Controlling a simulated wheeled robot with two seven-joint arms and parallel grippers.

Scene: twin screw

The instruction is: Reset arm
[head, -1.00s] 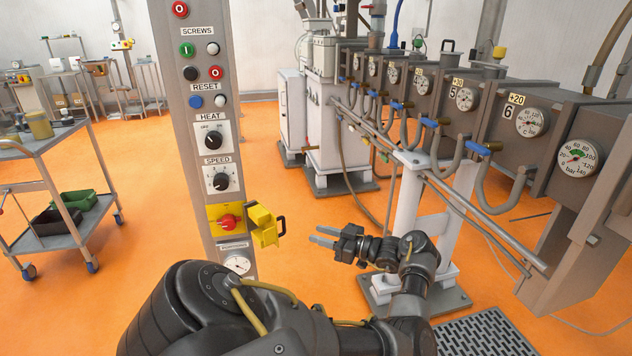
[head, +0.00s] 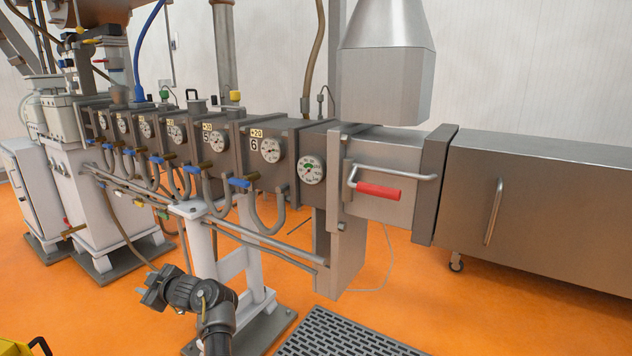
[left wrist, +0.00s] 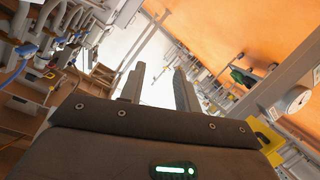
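My left gripper (head: 150,288) is at the lower left of the head view, in front of the long grey machine (head: 240,170). In the left wrist view its two fingers (left wrist: 158,82) stand apart with nothing between them. It touches nothing that I can see. My right gripper is in neither view.
A red-handled steel cover (head: 378,191) and a steel cabinet (head: 540,210) extend the machine to the right. A grey floor grate (head: 345,335) lies in front. A yellow part (left wrist: 268,140) sits close by at the right of the left wrist view. Orange floor is open at lower right.

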